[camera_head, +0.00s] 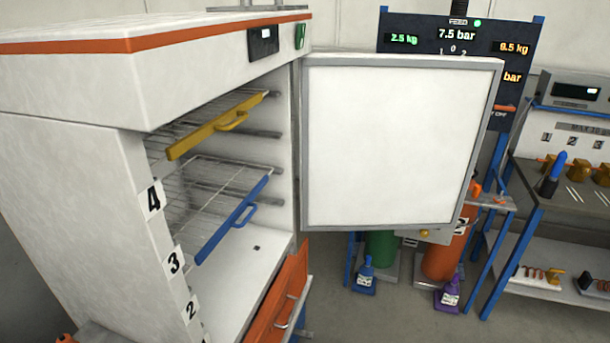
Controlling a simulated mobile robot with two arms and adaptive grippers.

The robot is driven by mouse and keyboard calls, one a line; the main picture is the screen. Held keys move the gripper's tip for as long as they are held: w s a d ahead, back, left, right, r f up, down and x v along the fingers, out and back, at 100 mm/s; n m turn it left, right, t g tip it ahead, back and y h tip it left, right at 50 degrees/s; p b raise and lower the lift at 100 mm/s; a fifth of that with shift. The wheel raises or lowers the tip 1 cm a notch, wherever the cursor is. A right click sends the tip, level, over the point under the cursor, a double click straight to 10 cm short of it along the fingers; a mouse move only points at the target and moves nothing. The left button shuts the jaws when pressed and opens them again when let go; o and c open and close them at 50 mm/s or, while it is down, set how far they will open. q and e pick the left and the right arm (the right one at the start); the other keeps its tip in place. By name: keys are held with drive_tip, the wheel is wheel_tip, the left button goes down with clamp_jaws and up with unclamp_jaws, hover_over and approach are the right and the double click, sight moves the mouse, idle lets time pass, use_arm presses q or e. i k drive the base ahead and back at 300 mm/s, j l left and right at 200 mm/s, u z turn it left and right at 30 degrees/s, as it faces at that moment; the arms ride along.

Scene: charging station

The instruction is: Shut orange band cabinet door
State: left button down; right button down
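The cabinet (75,190) is white with an orange band (75,45) along its top edge and fills the left of the head view. Its door (385,140), a white panel with a grey frame, stands wide open. The door is attached at the right side of the opening and extends to the right. Inside are wire racks, one with a yellow front bar (205,130) and one with a blue front bar (222,230). Number labels run down the left edge of the opening. Neither of my grippers shows in this view.
An orange drawer front with a metal handle (290,312) is below the opening. Behind the door are a dark display panel (455,35), green and orange cylinders and small blue and purple bottles (448,293). A workbench (590,200) stands at the right. Some grey floor shows at the bottom.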

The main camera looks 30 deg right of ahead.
sight(387, 141)
drive_tip(key=l+u, duration=0.1)
drive_tip(key=l, duration=2.2)
